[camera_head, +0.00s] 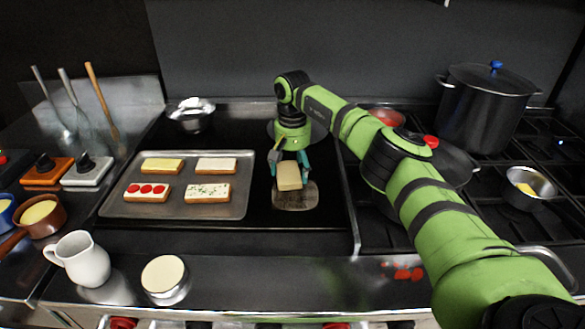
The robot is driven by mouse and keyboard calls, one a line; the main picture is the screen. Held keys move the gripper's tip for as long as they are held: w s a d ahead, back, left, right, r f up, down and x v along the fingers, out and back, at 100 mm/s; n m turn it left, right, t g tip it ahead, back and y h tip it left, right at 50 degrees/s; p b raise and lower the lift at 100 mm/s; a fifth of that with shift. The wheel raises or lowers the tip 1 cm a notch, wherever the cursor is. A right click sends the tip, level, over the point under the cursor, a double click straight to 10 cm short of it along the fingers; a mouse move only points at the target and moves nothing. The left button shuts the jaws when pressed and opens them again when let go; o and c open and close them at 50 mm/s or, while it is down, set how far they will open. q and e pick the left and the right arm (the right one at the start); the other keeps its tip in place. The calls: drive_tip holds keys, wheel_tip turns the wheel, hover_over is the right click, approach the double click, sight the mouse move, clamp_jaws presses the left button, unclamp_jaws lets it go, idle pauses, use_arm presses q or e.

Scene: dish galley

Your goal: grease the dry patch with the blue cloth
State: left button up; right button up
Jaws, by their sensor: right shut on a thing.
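My right gripper (289,168) comes down over the black griddle (255,215) with its teal fingers on either side of a tan, block-like pad (289,178). It is shut on this pad. The pad is at the far edge of a dull grey-brown dry patch (296,197) and covers part of it. I cannot tell whether the pad touches the surface. I see no blue cloth; the held pad looks tan. My left gripper is not in view.
A tray (240,207) with several topped bread slices lies left of the patch. A metal bowl (190,122) with crumpled white stuff stands behind it. A white jug (82,260) and a round pale-topped container (163,277) stand in front. A black pot (482,110) stands at right.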

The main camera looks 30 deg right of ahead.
sight(293, 170)
drive_tip(key=shift+r+p, duration=2.3)
drive_tip(key=shift+r, duration=0.7)
wheel_tip(293, 170, up, 3)
drive_tip(key=p, duration=0.3)
drive_tip(key=shift+s+f, duration=0.1)
